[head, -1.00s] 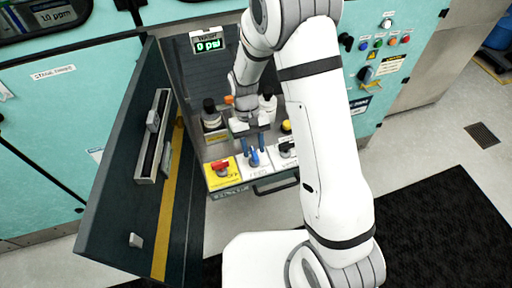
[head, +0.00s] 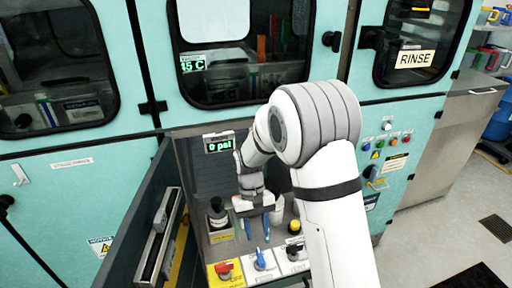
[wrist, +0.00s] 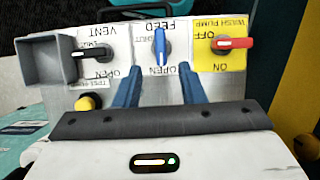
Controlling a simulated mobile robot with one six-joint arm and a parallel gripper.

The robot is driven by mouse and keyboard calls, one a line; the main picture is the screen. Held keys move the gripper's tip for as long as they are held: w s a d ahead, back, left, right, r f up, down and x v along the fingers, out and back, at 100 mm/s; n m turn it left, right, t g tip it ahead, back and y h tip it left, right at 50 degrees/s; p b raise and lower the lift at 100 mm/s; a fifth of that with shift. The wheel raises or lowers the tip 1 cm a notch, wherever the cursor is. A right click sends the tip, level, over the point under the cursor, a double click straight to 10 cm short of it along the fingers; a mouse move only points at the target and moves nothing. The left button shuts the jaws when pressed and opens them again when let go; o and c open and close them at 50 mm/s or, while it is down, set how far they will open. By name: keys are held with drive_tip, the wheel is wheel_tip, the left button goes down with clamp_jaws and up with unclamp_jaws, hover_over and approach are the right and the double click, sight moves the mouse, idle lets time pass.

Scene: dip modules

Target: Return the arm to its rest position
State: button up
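My arm (head: 340,230) reaches into an open cabinet bay. My gripper (head: 258,236) points down above the valve panel, with its two blue fingers apart. In the wrist view the gripper (wrist: 158,72) shows nothing between its fingers. The blue FEED handle (wrist: 160,47) is just beyond the fingertips, apart from them. It also shows below the gripper in the head view (head: 260,257). The red WASH PUMP handle (wrist: 235,43) lies crosswise on a yellow plate at one side. The dark VENT handle (wrist: 92,53) is at the other side.
An open dark door (head: 135,230) stands left of the bay. A display (head: 219,145) reads 0 psi above it. Bottles (head: 217,212) stand behind the panel. Teal cabinet fronts with windows (head: 240,50) rise behind. Buttons (head: 387,142) are at the right. Floor is free at far right.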

drive_tip(key=s+d+r+m+t+y, duration=0.1)
drive_tip(key=s+d+r+t, duration=0.1)
drive_tip(key=s+d+r, duration=0.3)
drive_tip(key=d+r+m+t, duration=0.1)
drive_tip(key=d+r, duration=0.2)
drive_tip(key=r, duration=0.5)
drive_tip(key=s+d+r+t, duration=0.2)
drive_tip(key=s+d, duration=0.1)
drive_tip(key=s, duration=0.2)
drive_tip(key=s+d+r+m+t+p, duration=0.1)
drive_tip(key=s+d+r+t, duration=0.1)
drive_tip(key=s, duration=0.3)
drive_tip(key=shift+s+d+r, duration=0.4)
drive_tip(key=shift+d+r, duration=0.2)
drive_tip(key=shift+d, duration=0.15)
